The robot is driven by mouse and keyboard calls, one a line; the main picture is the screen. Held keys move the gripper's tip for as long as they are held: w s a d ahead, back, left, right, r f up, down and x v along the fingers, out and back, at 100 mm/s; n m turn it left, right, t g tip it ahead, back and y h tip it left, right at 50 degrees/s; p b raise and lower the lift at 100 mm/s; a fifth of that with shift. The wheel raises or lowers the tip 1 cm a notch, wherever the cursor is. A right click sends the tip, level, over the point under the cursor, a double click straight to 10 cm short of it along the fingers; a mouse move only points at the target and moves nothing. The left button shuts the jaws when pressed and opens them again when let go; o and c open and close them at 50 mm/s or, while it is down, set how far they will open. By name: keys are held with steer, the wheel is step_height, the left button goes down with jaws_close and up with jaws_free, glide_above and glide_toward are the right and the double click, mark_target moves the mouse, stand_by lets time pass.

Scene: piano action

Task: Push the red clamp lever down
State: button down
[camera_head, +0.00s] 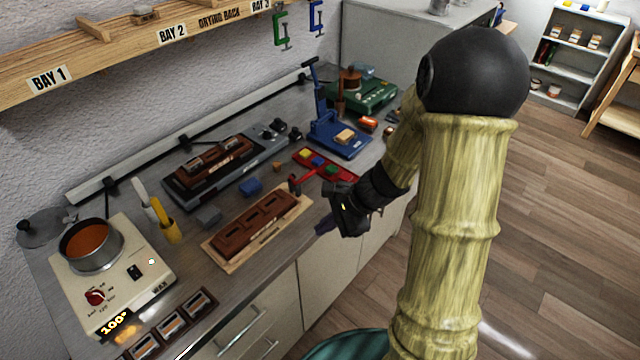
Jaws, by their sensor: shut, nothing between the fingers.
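A red lever (312,178) with a dark end stands near the front right of the bench. It runs to the right from beside the brown block's wooden base, and its right end lies close to my gripper. My gripper (335,208) is black and hangs at the bench's front edge, just right of the lever. It is shut and empty. Whether it touches the lever I cannot tell, as the gripper and wrist hide part of that area.
A brown block (255,222) on a wooden base lies left of the lever. A red tray (341,179) with coloured blocks is behind it. A blue press (335,136) stands farther back. A hot plate with a pot (91,247) is at the left.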

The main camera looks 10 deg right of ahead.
mark_target(320, 190)
steer(key=w+d+f+m+t, duration=0.1)
steer(key=w+d+m+t, duration=0.1)
steer(key=w+d+m, duration=0.1)
steer(key=w+d+f+m+t, duration=0.1)
steer(key=w+d+m+t, duration=0.2)
steer(key=w+m, duration=0.2)
steer(key=w+d+f+m+t+y+b, duration=0.1)
steer(key=w+d+m+t, duration=0.2)
steer(key=w+m, duration=0.2)
steer(key=shift+w+d, duration=0.15)
steer(key=shift+w, duration=0.2)
steer(key=shift+w+a+f, duration=0.2)
steer(key=shift+w+a, duration=0.2)
steer(key=p+x, duration=0.1)
steer(key=x, duration=0.8)
steer(key=shift+d+r+p, duration=0.1)
steer(key=shift+d+p, duration=0.05)
steer(key=shift+p, duration=0.2)
